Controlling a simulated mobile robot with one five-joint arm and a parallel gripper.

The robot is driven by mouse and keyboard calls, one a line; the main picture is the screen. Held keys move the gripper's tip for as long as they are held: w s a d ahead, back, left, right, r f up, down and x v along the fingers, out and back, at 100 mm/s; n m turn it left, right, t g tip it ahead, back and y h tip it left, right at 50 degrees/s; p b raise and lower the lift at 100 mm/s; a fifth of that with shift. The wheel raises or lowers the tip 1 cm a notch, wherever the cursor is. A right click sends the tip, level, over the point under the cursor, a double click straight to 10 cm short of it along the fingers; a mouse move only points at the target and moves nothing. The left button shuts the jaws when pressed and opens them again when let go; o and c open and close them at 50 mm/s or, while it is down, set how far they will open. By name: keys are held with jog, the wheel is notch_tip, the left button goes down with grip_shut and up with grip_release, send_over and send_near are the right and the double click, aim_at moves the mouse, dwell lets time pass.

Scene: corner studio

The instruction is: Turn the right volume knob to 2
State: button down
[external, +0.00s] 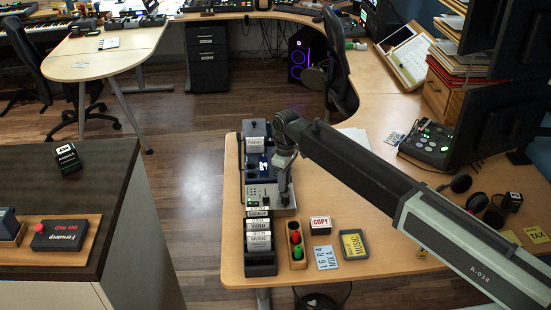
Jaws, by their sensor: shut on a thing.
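A small grey-blue desk unit (259,197) sits near the left edge of the wooden desk, with small controls on its front face. My gripper (284,196) points down at the right side of this unit and is shut on a knob there, which looks to be the right volume knob. The knob is mostly hidden by the fingers, and its scale and setting are too small to read.
A blue rack with a PAPER label (256,146) stands behind the unit. A monitor (500,113) and headphones (476,203) are at the right.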

jog(key=shift+m, duration=1.8)
jog(key=c, duration=1.2)
grip_release()
jog(key=shift+o, duration=0.2)
notch_tip(320, 180, up, 8)
jog(key=p, duration=0.8)
jog(key=shift+d, duration=0.1)
jog(key=shift+f, duration=0.1)
